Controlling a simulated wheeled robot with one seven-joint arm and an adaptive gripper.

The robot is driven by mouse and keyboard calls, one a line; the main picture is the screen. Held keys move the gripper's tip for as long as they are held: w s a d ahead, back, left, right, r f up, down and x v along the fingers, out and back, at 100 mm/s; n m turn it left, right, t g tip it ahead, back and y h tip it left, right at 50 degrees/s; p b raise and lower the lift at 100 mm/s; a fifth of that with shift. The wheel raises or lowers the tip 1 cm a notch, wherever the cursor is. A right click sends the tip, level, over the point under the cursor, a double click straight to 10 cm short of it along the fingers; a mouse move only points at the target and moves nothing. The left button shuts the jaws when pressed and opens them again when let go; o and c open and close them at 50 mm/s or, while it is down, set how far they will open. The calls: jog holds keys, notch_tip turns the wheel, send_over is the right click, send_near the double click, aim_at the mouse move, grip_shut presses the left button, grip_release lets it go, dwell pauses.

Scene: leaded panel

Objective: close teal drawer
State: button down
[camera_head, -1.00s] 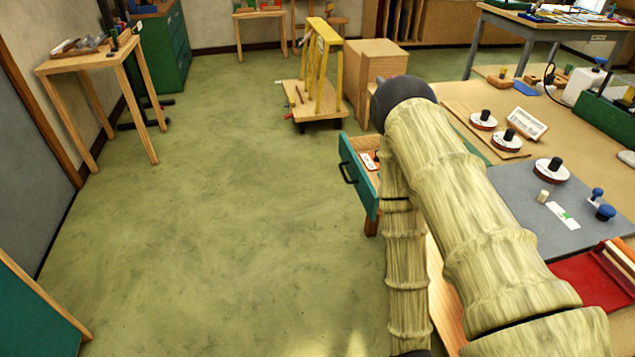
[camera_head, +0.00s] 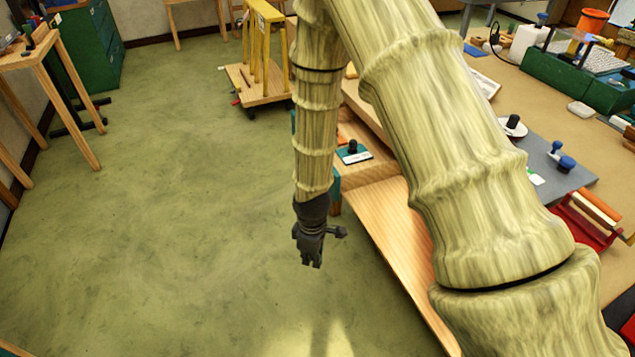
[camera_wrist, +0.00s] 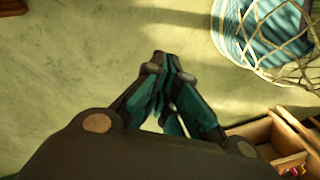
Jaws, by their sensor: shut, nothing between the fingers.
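The teal drawer (camera_head: 336,192) stands out from the left side of the workbench in the head view. My arm hides most of its front, so only slivers of teal show, and its handle is hidden. My gripper (camera_head: 311,262) hangs pointing down over the floor, just left of the bench and nearer the camera than the drawer. It is apart from the drawer in the picture. In the wrist view my gripper (camera_wrist: 158,62) has its fingertips together with nothing between them. An open wooden compartment (camera_wrist: 252,133) shows at lower right there; I cannot tell whether it is this drawer.
The workbench (camera_head: 545,95) fills the right, with a grey mat (camera_head: 572,178) and tools. A wooden cart with yellow uprights (camera_head: 262,85) stands beyond the drawer. The floor (camera_head: 170,200) at left is clear.

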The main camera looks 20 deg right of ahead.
jog(key=w+r+n+h+b, duration=0.1)
jog(key=w+r+n, duration=0.2)
jog(key=w+r, duration=0.35)
jog(key=w+r+n+h+b, duration=0.1)
jog(key=w+r+n, duration=0.15)
jog(key=r, duration=0.65)
jog(key=w+r+n+h+b, duration=0.1)
jog(key=w+r+n, duration=0.2)
jog(key=w+r, duration=0.4)
jog(key=s+d+f, duration=0.1)
jog(key=d+f, duration=0.6)
jog(key=f, duration=0.1)
jog(key=shift+d+f+p, duration=0.15)
jog(key=shift+f+p, duration=0.05)
jog(key=shift+p, duration=0.25)
